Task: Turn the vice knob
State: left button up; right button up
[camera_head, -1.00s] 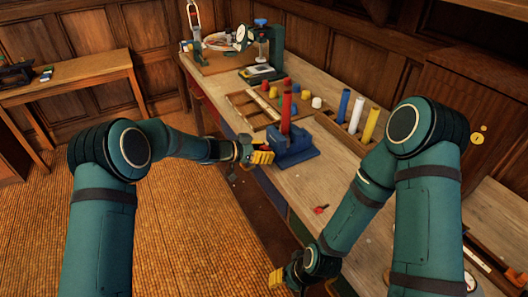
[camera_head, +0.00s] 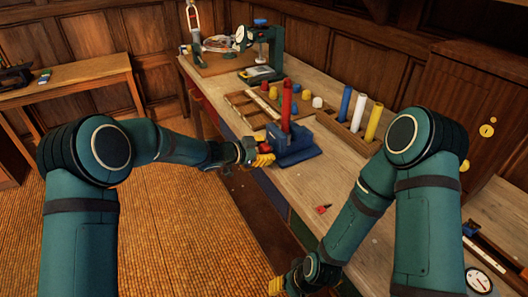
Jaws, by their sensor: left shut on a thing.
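The blue vice (camera_head: 294,146) stands at the near edge of the workbench, with a red cylinder (camera_head: 286,104) upright in its jaws. The vice knob (camera_head: 262,149) is at the vice's left side, mostly hidden, with a little red showing. My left gripper (camera_head: 264,158) is at that side with its yellow fingers shut around the knob. My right gripper (camera_head: 277,286) is low at the bottom middle, in front of the bench and away from the vice. Only part of it shows, and I cannot tell whether it is open.
The wooden bench (camera_head: 345,195) has bare room in front of the vice, apart from a small red item (camera_head: 323,208). A rack with blue, white and yellow cylinders (camera_head: 358,115) is to the right. A green press (camera_head: 264,55) stands behind. A dial (camera_head: 479,280) is at bottom right.

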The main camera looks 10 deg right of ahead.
pick_arm(q)
jog(key=o, duration=1.2)
jog(key=v, duration=1.2)
